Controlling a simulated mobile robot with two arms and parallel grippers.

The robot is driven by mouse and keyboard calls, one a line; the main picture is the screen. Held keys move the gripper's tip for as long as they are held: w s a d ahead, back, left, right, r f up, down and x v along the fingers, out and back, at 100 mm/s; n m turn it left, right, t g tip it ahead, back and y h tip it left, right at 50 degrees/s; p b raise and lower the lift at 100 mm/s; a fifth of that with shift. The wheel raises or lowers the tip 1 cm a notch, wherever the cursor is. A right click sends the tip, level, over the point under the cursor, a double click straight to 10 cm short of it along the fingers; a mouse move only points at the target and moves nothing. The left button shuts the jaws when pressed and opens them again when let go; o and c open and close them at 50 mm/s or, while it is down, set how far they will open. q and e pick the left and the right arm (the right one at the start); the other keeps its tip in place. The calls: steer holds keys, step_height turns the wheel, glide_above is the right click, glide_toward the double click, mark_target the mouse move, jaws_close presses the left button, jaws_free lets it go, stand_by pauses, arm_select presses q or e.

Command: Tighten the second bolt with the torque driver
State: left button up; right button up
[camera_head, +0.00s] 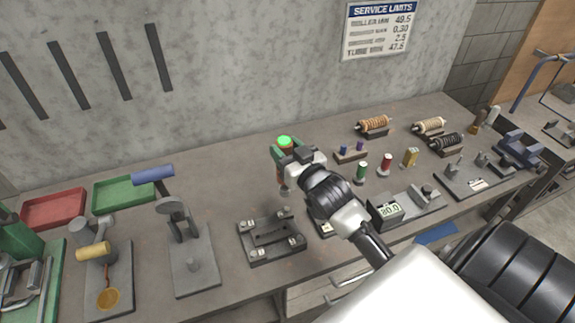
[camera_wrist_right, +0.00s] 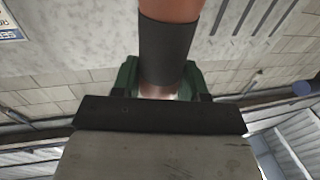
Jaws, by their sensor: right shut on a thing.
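My right gripper (camera_head: 284,160) is shut on the torque driver (camera_head: 284,141), which has a lit green top and an orange-brown body. It holds the driver upright, tip down, over the rear right part of a dark bolt fixture (camera_head: 270,236). The fixture has small light bolts near its corners, one of them at the rear right (camera_head: 286,210). Whether the driver's tip touches a bolt cannot be told. In the right wrist view the driver's orange-brown body and dark collar (camera_wrist_right: 168,50) stand between green fingers. My left gripper is not in view.
A press-like stand (camera_head: 190,250) is left of the fixture. A unit with a display reading 80.0 (camera_head: 388,211) is at the right. Red (camera_head: 54,209) and green (camera_head: 122,193) trays lie at the back left. Small spools and coloured cylinders stand behind my right arm.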

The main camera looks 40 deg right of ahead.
steer(key=shift+s+d+f+b, duration=0.15)
steer(key=shift+s+f+b, duration=0.05)
steer(key=shift+s+b, duration=0.25)
steer(key=shift+s+d+f+b, duration=0.1)
steer(key=shift+s+f+b, duration=0.05)
steer(key=shift+f+b, duration=0.55)
steer(key=f+b, duration=0.2)
steer(key=shift+w+f, duration=0.25)
steer(key=shift+f, duration=0.05)
steer(key=shift+f+b, duration=0.3)
steer(key=shift+b, duration=0.2)
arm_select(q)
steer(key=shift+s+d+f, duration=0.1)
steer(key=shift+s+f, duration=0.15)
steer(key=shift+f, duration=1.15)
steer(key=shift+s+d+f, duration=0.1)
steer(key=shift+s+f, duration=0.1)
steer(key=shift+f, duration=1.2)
arm_select(e)
steer(key=shift+f, duration=0.55)
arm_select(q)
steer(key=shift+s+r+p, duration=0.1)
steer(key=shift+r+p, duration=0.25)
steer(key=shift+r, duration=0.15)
arm_select(e)
steer(key=shift+s, duration=0.1)
